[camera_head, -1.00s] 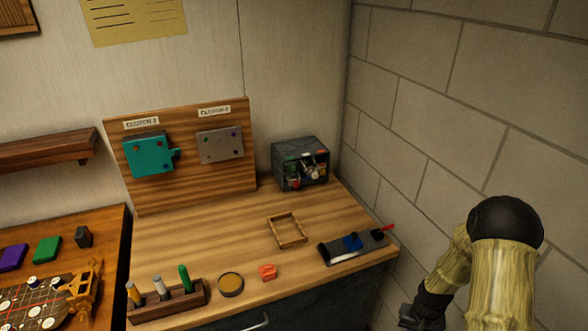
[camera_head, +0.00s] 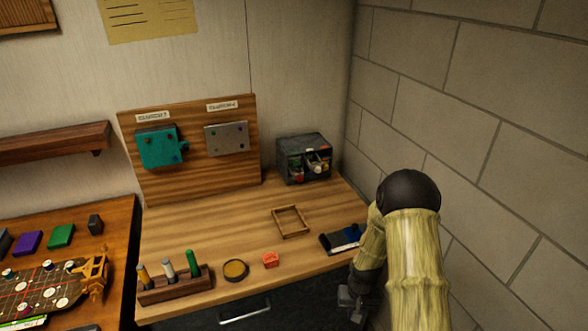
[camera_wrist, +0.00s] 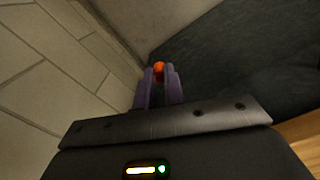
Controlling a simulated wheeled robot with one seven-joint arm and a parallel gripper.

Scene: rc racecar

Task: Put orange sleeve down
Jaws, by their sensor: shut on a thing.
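The orange sleeve (camera_wrist: 159,69) shows in the wrist view as a small bright orange piece between the tips of my gripper (camera_wrist: 159,80). My gripper is shut on it. In the head view my gripper (camera_head: 352,303) hangs low at the front right corner of the workbench (camera_head: 200,235), below its top. The orange piece is not visible in the head view. A small red-orange block (camera_head: 270,260) lies on the bench near its front edge, apart from my gripper.
A wooden frame (camera_head: 291,222), a round tin (camera_head: 235,270), a rack of colored cylinders (camera_head: 175,288) and a dark drawer box (camera_head: 303,158) stand on the bench. A block wall (camera_head: 480,130) is close at right.

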